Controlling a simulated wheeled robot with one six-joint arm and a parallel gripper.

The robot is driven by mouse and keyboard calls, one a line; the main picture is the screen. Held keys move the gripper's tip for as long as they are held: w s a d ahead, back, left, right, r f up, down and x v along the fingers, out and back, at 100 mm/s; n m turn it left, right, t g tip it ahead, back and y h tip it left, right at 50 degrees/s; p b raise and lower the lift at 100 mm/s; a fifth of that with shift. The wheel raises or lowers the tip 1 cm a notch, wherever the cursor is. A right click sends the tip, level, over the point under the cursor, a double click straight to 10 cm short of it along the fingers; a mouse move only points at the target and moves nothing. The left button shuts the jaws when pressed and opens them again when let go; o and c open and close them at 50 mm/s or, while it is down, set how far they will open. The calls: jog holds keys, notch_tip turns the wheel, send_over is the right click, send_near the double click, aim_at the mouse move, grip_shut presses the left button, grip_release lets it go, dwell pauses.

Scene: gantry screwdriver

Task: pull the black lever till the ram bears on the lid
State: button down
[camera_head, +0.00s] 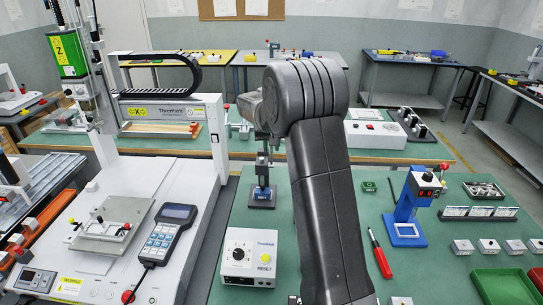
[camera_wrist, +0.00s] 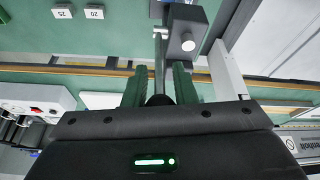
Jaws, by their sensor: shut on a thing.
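In the wrist view, my gripper (camera_wrist: 159,88) has its two green fingers shut around a black rounded knob, the end of the black lever (camera_wrist: 158,100). A grey rod and a dark block with a pale round face (camera_wrist: 188,42) show just beyond the fingers. In the head view, the small press (camera_head: 263,172) stands upright on a dark base (camera_head: 262,202) on the green bench. A small blue-and-grey part sits on that base under the press. My arm covers the press's upper right side, the lever and my fingertips. Whether the ram touches the lid is too small to tell.
A white control box (camera_head: 249,257) stands in front of the press. A white gantry machine (camera_head: 150,190) fills the left.

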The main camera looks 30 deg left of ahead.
jog(key=s+t+b, duration=0.1)
jog(key=b, duration=0.3)
jog(key=s+d+f+t+y+b, duration=0.1)
jog(key=b, duration=0.3)
jog(key=shift+s+d, duration=0.15)
jog(key=shift+s, duration=0.05)
jog(key=shift+s+d+b, duration=0.2)
jog(key=shift+s+b, duration=0.1)
jog(key=shift+b, duration=0.05)
jog(key=c, duration=1.2)
grip_release()
jog(key=shift+r+t+y, duration=0.1)
jog(key=shift+t+y, duration=0.2)
jog(key=v, duration=1.3)
jog(key=shift+s+r+p, duration=0.15)
jog(key=shift+r+p, duration=0.1)
jog(key=shift+p, duration=0.2)
jog(key=shift+f, duration=0.1)
